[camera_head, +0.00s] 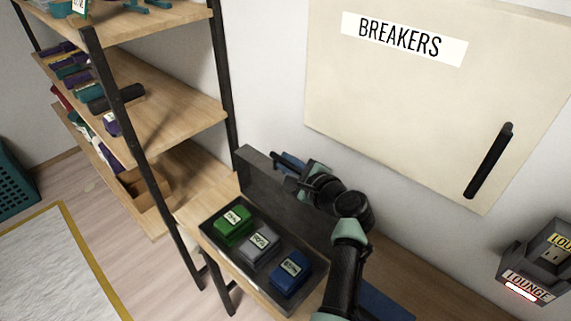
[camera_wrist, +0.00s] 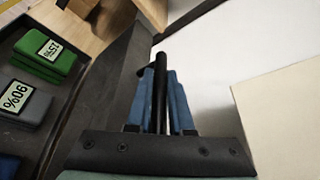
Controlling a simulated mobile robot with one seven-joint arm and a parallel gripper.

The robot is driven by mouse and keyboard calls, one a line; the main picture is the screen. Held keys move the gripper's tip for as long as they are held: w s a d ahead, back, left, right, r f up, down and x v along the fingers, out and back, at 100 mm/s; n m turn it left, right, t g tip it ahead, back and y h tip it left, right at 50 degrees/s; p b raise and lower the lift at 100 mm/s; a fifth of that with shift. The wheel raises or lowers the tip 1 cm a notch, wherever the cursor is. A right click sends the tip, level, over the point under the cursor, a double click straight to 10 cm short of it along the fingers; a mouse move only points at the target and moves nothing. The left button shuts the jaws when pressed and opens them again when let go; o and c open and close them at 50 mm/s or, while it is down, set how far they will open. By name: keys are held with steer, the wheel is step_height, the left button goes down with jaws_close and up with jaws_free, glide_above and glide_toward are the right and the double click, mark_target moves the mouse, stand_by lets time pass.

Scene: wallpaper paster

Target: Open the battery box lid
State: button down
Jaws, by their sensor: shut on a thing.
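The battery box (camera_head: 222,246) is a dark grey tray on a wooden shelf, with its inside exposed. Its dark lid (camera_head: 262,179) stands raised, roughly upright, along the box's back side near the wall. My gripper (camera_head: 283,160) is at the lid's upper edge, on its wall side. In the wrist view my gripper (camera_wrist: 161,85) has its blue fingers closed on both sides of a black bar, the lid handle (camera_wrist: 160,80). The lid (camera_wrist: 98,95) also shows there, left of the fingers. My arm hides the right part of the lid.
A green battery (camera_head: 233,224), a grey one (camera_head: 259,243) and a blue one (camera_head: 291,274) sit in the box. The breaker panel (camera_head: 420,105) with a black handle (camera_head: 488,160) is above right. A shelf rack (camera_head: 160,120) stands left; a lounge holder (camera_head: 535,265) is right.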

steer(key=c, duration=0.8)
jaws_free()
steer(key=shift+s+d, duration=0.1)
steer(key=v, duration=1.2)
steer(key=shift+s+d, duration=0.2)
steer(key=shift+s, duration=0.1)
steer(key=shift+r, duration=0.1)
